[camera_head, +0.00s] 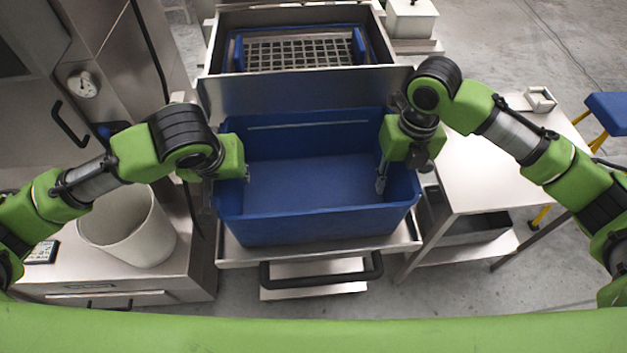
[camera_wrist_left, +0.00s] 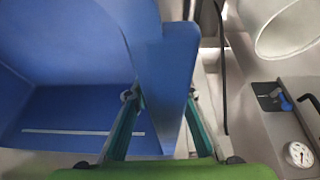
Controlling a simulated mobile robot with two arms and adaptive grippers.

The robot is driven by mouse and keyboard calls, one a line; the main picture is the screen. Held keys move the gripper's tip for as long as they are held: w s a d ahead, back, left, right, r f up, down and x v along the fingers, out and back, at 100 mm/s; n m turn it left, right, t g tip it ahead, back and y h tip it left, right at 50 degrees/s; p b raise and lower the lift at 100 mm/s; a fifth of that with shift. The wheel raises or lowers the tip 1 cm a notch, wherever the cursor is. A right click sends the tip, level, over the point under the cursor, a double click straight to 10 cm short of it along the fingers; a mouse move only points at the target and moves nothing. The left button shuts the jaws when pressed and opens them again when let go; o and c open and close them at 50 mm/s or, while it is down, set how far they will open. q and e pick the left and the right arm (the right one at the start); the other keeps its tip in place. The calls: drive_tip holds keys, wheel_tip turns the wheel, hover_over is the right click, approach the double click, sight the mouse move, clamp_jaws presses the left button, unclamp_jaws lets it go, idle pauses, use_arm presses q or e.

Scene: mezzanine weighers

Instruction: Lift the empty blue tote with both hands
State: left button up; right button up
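The empty blue tote (camera_head: 300,225) sits upright in a shallow steel tray in the head view. Its interior is bare. My left gripper (camera_head: 243,173) is at the tote's left rim. In the left wrist view my left gripper (camera_wrist_left: 162,110) has its fingers apart, one on each side of the blue wall, with a gap beside the inner finger. My right gripper (camera_head: 384,180) points down at the right rim. One of its fingers shows inside the tote, close to the right wall; the other is hidden, so its closure is unclear.
A steel bin (camera_head: 300,18) with a blue-edged grate stands behind the tote. A steel side table (camera_head: 490,185) is at right, and a white bucket (camera_head: 125,230) is at left. The steel tray (camera_head: 400,240) has a black handle (camera_head: 320,275) in front.

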use_arm(q)
drive_tip(key=shift+w+f, duration=0.1)
drive_tip(key=shift+f, duration=0.3)
use_arm(e)
drive_tip(key=shift+s+f, duration=0.1)
drive_tip(key=shift+f, duration=0.3)
use_arm(q)
clamp_jaws()
use_arm(e)
clamp_jaws()
use_arm(q)
drive_tip(key=shift+r, duration=0.2)
use_arm(e)
drive_tip(key=shift+r, duration=0.2)
